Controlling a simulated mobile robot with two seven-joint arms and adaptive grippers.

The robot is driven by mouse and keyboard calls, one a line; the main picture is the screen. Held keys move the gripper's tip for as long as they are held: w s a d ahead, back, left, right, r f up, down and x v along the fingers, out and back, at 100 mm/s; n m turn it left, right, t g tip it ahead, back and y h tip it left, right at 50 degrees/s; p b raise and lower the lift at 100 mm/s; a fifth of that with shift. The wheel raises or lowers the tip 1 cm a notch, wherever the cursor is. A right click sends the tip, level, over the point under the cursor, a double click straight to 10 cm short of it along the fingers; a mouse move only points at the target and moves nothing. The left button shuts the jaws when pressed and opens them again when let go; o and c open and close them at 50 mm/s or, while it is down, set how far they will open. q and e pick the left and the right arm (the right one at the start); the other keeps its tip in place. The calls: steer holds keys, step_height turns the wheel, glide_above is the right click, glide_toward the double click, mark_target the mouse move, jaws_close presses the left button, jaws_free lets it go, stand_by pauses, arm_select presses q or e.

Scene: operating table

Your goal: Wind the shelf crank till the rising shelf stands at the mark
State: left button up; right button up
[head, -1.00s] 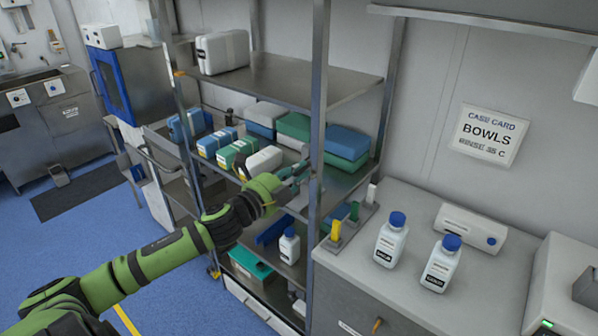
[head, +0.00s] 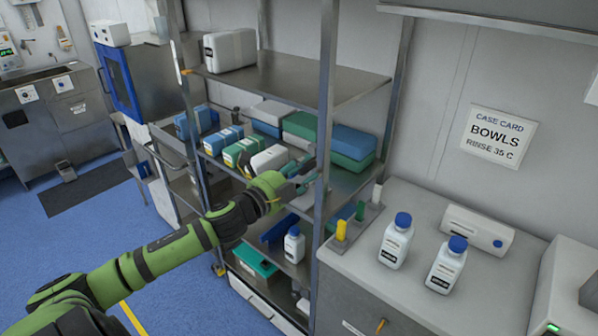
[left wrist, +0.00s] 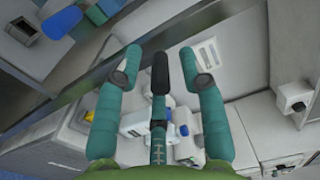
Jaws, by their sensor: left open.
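My left gripper (head: 303,174) is open beside the front right post (head: 326,130) of the steel rack. Its teal fingers (left wrist: 164,68) spread in the left wrist view. A black rounded piece (left wrist: 160,72) shows between them; I cannot tell whether it is a crank grip or part of the gripper. No crank can be made out clearly in the head view. The rack's middle shelf (head: 352,182) carries blue, green and white packs (head: 300,130). I cannot tell which shelf rises, and no height mark is clearly readable. My right gripper is not in view.
A counter right of the rack holds two white bottles with blue caps (head: 395,240) (head: 446,266), a white box (head: 478,230) and small yellow, green and white upright pieces (head: 341,231). The upper shelf (head: 300,82) holds a white case (head: 230,50). Blue floor (head: 100,230) is open at left.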

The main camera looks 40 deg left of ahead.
arm_select(q)
steer(key=shift+s+f, duration=0.1)
steer(key=shift+s, duration=0.25)
steer(key=s+a, duration=0.1)
steer(key=s, duration=1)
steer(key=shift+s, duration=0.15)
